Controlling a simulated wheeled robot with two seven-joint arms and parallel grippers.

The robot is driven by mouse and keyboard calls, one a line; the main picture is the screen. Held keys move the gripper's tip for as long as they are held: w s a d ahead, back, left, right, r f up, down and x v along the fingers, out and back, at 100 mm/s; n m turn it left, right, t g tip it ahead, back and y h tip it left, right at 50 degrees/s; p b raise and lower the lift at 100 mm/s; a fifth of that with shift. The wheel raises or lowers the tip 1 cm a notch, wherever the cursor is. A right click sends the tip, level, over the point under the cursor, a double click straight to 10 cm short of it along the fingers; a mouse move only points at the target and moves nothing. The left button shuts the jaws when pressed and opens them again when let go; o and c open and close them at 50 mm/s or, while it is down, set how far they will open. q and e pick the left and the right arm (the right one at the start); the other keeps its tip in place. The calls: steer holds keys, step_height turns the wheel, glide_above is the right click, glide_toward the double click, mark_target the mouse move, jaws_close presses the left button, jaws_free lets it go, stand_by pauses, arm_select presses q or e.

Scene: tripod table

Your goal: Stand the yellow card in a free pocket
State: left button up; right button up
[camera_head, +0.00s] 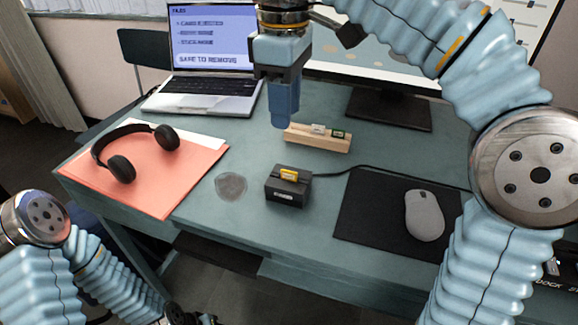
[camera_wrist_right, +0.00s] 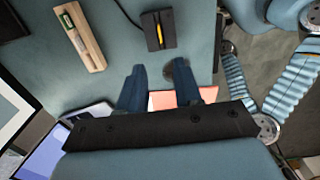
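The yellow card (camera_head: 289,174) stands in the slot of a small black box (camera_head: 287,193) near the front middle of the desk. In the right wrist view the card (camera_wrist_right: 159,34) shows as a thin yellow edge in that box. A pale wooden holder (camera_head: 318,145) stands behind it with a whitish card (camera_head: 318,129) and a green card (camera_head: 338,134) upright in it. The holder's left part shows no card; its pockets are too small to make out. My right gripper (camera_wrist_right: 159,84) points down above the desk, left of the holder in the head view, fingers apart and empty.
Headphones (camera_head: 121,168) lie on a coral folder (camera_head: 180,180) at left. A grey disc (camera_head: 231,186) lies left of the box. A laptop (camera_head: 205,94) and monitor stand behind. A mouse (camera_head: 424,214) rests on a black mat (camera_head: 365,220) at right. A cable runs from the box.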

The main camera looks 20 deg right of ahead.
steer(key=b, duration=0.2)
glide_above(289, 171)
step_height(289, 171, down, 6)
steer(key=shift+w+a+r, duration=0.15)
steer(key=shift+f+b, duration=0.35)
steer(key=shift+f, duration=2.85)
jaws_close()
